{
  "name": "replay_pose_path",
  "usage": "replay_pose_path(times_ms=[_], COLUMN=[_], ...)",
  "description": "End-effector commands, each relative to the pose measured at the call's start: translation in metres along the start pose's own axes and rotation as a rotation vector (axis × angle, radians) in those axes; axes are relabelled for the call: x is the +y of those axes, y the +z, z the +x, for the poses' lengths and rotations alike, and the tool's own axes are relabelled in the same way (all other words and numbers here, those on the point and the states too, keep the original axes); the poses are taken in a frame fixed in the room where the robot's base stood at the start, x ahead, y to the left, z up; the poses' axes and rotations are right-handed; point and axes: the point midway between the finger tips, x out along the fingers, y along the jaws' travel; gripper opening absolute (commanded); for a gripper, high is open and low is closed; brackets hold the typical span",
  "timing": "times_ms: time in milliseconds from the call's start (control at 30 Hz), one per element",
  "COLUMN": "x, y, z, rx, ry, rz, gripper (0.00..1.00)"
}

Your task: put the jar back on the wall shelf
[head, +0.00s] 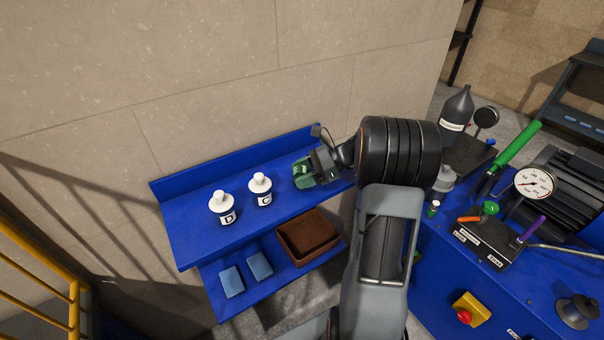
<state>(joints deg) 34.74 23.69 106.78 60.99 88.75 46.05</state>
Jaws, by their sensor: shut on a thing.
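The blue wall shelf (183,243) is fixed along the stone wall, with an upper board and a lower board. My gripper (305,174) is over the right part of the upper board, shut on a green thing that seems to be the jar. Most of what it holds is hidden by the jaws, and I cannot tell whether it touches the board.
A brown tray (308,237) and two blue blocks (232,281) (259,265) are on the lower board. The blue machine (425,285) with levers and a gauge (534,184) stands right of my arm. A yellow railing (75,300) is at the lower left.

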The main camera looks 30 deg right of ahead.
Motion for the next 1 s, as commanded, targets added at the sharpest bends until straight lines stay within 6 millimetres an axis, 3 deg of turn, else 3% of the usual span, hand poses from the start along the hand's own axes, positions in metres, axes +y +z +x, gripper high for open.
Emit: replay_pose_path(times_ms=[133, 167, 400, 733, 1000], x=[0.000, 0.000, 0.000, 0.000, -0.001], y=[-0.002, -0.002, -0.002, 0.001, 0.000], z=[0.001, 0.001, 0.001, -0.002, -0.047], rx=[0.000, 0.000, 0.000, 0.000, 0.001], ry=[0.000, 0.000, 0.000, -0.001, -0.005], rz=[0.000, 0.001, 0.000, 0.000, 0.000], gripper=[0.23, 0.58, 0.81, 0.81, 0.81])
